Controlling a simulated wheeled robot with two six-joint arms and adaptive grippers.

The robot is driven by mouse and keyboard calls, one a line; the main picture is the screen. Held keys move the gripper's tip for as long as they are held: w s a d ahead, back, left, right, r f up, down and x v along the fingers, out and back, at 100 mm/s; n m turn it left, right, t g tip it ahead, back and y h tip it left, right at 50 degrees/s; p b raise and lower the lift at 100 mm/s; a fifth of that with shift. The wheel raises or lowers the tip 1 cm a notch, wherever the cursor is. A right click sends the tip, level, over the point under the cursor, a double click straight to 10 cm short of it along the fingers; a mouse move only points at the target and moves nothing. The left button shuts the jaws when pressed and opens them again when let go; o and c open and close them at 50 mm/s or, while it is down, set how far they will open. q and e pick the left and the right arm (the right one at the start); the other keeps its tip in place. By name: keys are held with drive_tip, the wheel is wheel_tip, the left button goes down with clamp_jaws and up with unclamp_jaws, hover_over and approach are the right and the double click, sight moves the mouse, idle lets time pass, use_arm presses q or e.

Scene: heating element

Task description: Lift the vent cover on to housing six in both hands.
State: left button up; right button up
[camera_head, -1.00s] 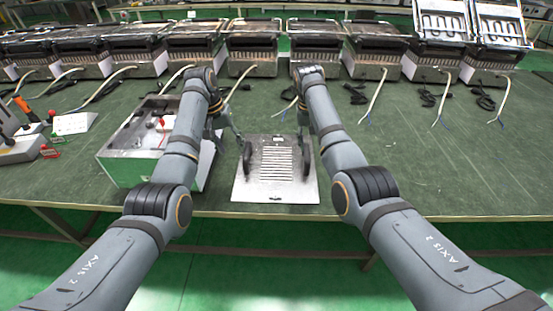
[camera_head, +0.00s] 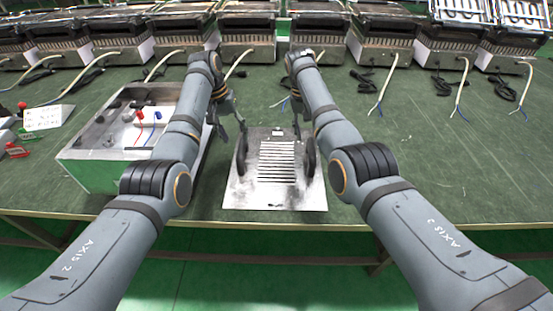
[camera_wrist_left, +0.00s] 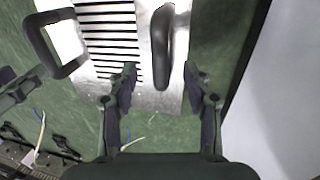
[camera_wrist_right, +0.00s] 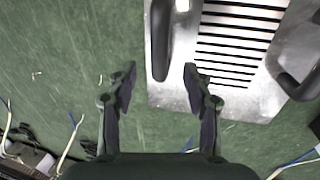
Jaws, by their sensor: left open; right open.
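The vent cover (camera_head: 275,196) is a flat metal plate with a column of slots, lying on the green table near its front edge. It has a black left handle (camera_head: 242,156) and a black right handle (camera_head: 308,156). My left gripper (camera_wrist_left: 160,75) is open, its fingers spread to either side of the line of the left handle (camera_wrist_left: 163,45), just short of it. My right gripper (camera_wrist_right: 160,75) is open in the same way at the right handle (camera_wrist_right: 161,40). Several housings (camera_head: 250,45) stand in a row at the back; I cannot tell which is six.
An open metal box (camera_head: 82,152) with a green front and wired parts inside stands left of the cover, close to my left arm. Loose cables (camera_head: 381,95) lie before the housings. The table right of my right arm is clear.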

sight(240, 148)
use_arm(q)
drive_tip(key=f, duration=0.2)
drive_tip(key=d+f, duration=0.1)
drive_tip(key=f, duration=0.4)
drive_tip(key=shift+s+d+f, duration=0.1)
drive_tip(key=shift+d+f, duration=0.2)
drive_tip(key=shift+f, duration=0.1)
use_arm(e)
drive_tip(key=f, duration=0.2)
drive_tip(key=d+f, duration=0.1)
drive_tip(key=f, duration=0.4)
drive_tip(key=shift+s+d+f, duration=0.1)
drive_tip(key=shift+d+f, duration=0.2)
drive_tip(key=shift+f, duration=0.1)
use_arm(q)
clamp_jaws()
use_arm(e)
clamp_jaws()
use_arm(q)
drive_tip(key=shift+r, duration=0.1)
use_arm(e)
drive_tip(key=shift+r, duration=0.15)
